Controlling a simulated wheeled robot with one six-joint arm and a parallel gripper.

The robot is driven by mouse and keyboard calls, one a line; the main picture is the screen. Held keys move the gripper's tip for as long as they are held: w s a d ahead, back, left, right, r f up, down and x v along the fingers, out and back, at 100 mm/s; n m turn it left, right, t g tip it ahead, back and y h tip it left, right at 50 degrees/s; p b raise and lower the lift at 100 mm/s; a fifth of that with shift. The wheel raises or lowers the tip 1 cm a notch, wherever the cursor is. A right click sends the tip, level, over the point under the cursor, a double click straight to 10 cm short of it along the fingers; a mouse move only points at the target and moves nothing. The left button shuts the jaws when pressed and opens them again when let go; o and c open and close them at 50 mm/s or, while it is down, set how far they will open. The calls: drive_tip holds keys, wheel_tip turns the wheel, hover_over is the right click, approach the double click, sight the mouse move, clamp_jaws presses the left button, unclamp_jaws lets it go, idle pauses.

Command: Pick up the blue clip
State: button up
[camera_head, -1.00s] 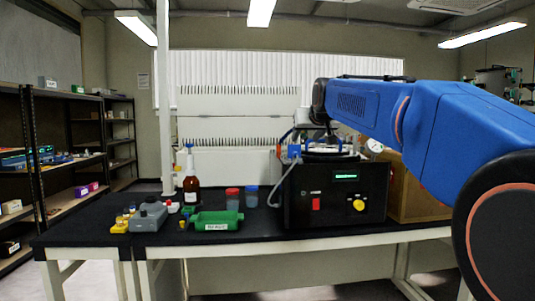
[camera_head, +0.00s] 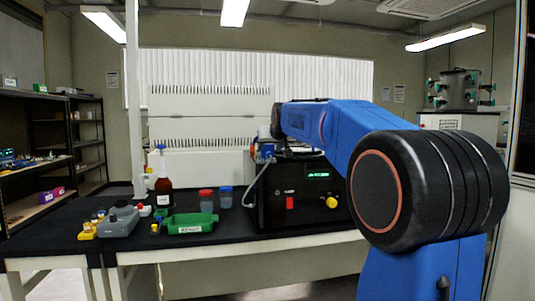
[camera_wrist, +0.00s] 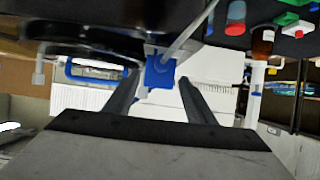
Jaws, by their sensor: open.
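The blue clip (camera_wrist: 160,72) shows in the wrist view, on the pale hose just ahead of my gripper (camera_wrist: 158,84). My gripper's two dark fingers are open, one on each side of the clip in the picture. I cannot tell whether the clip lies between the fingertips or beyond them. In the head view the small blue clip (camera_head: 267,150) is at the upper left of the black freeze dryer (camera_head: 300,190), below my wrist. My fingers cannot be made out in the head view.
A green tray (camera_head: 190,223), a brown bottle (camera_head: 164,190), red-capped (camera_head: 206,201) and blue-capped (camera_head: 226,198) jars and a grey device (camera_head: 119,222) stand left of the dryer on the black bench (camera_head: 225,233). A white post (camera_head: 133,90) rises behind. The hose (camera_head: 256,183) hangs down the dryer's left side.

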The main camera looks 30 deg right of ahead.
sight(268, 150)
drive_tip(key=x, duration=0.5)
drive_tip(key=shift+f, duration=0.2)
drive_tip(key=c, duration=0.8)
